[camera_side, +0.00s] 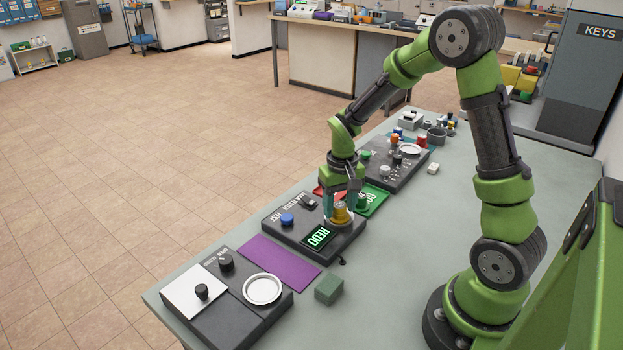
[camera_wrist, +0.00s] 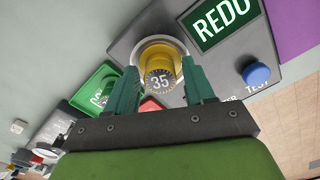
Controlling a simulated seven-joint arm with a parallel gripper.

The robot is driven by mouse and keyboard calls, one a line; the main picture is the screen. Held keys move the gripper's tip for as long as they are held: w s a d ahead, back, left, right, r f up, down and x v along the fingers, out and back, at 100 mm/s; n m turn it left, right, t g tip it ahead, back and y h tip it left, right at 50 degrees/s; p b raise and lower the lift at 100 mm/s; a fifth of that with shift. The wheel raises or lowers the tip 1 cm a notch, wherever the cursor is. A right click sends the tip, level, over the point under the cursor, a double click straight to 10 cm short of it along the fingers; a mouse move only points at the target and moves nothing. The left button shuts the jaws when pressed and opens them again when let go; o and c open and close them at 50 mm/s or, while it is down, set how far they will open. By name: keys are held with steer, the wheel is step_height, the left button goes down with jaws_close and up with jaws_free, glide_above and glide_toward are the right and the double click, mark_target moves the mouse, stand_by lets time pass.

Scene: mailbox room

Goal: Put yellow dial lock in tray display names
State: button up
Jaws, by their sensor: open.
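The yellow dial lock (camera_side: 340,215) sits in a round holder on a dark console (camera_side: 283,236). In the wrist view the lock (camera_wrist: 158,62) has a dark face reading 35. My gripper (camera_side: 342,206) is open, its teal fingers on either side of the lock; I cannot tell whether they touch it. The display (camera_side: 319,236) shows REDO in light letters on green; it is also in the wrist view (camera_wrist: 223,18). Behind the console are a green tray (camera_side: 376,197), its label partly hidden, and a red tray (camera_side: 322,191), mostly hidden by my gripper.
A blue button (camera_side: 287,220) and a dark switch (camera_side: 308,202) are on the same console. A purple mat (camera_side: 277,263) and a green block (camera_side: 328,290) lie in front. Other consoles (camera_side: 210,308) stand at both ends. The table right of the block is clear.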

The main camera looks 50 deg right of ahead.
steer(key=c, duration=0.9)
steer(key=shift+r, duration=2.3)
steer(key=shift+w+d+f, duration=0.85)
steer(key=shift+w+d, duration=0.7)
steer(key=shift+d, duration=1.15)
steer(key=shift+w+d+f, duration=0.8)
steer(key=shift+w+d, duration=0.75)
steer(key=shift+d, duration=1.15)
steer(key=shift+w+d+f, duration=0.85)
steer(key=shift+w+d, duration=0.7)
steer(key=shift+d, duration=1.15)
